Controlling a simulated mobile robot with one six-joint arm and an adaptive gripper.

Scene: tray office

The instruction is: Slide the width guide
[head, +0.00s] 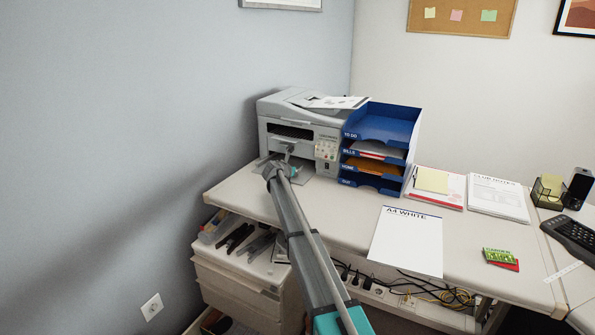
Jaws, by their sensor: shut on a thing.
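A grey-white printer (285,108) stands on the desk against the wall, left of a blue letter tray stack. Its pulled-out paper tray (303,173) shows low at the front, partly behind my arm. My gripper (288,152) is at the printer's front, over this tray, and is shut on the width guide. The guide itself is too small and too covered by my gripper and arm to make out, so its place along the tray cannot be told.
The blue letter trays (383,130) stand close at the printer's right. A white A4 paper pack (408,240) lies on the desk to the right of my arm. Cables hang under the desk.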

